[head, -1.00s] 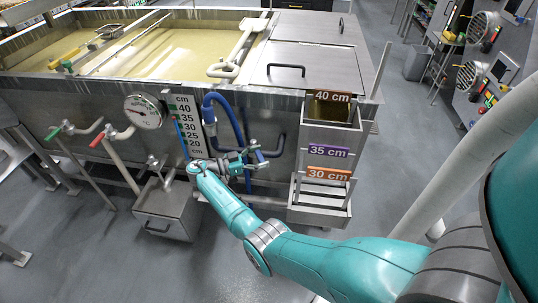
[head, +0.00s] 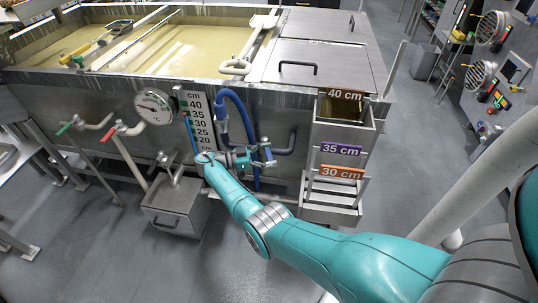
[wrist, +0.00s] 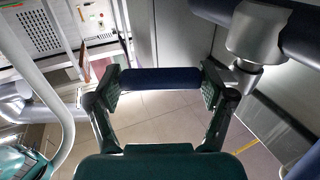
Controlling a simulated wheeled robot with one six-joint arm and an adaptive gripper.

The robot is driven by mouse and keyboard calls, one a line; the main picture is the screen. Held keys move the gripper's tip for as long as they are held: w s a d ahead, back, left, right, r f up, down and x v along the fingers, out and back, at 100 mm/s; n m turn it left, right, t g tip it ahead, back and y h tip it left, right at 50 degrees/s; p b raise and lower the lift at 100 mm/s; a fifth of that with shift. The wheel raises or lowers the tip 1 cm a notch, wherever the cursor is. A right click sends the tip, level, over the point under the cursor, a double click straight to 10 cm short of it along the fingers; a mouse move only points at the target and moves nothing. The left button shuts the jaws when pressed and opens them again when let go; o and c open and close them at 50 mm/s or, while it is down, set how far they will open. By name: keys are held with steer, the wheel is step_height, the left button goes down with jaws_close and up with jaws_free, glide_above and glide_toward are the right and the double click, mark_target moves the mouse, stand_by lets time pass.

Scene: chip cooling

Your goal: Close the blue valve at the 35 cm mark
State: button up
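The blue valve's handle shows as a dark blue bar (wrist: 160,80) in the wrist view. It lies across the space between my gripper's two widely spaced fingers (wrist: 159,92). Its ends look close to the finger pads; firm contact cannot be made out. In the head view my gripper (head: 262,156) is at the tank front, beside the blue pipe (head: 236,108). The level scale (head: 198,118) with cm marks is left of it.
The tank (head: 75,105) holds yellowish liquid. A round gauge (head: 154,106), a green-handled valve (head: 65,128) and a red-handled valve (head: 108,135) are left of the scale. A metal box (head: 174,210) stands below. Floor (head: 200,270) is clear in front.

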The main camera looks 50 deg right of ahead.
mark_target(269, 154)
steer(key=shift+o, duration=0.8)
step_height(269, 154, up, 10)
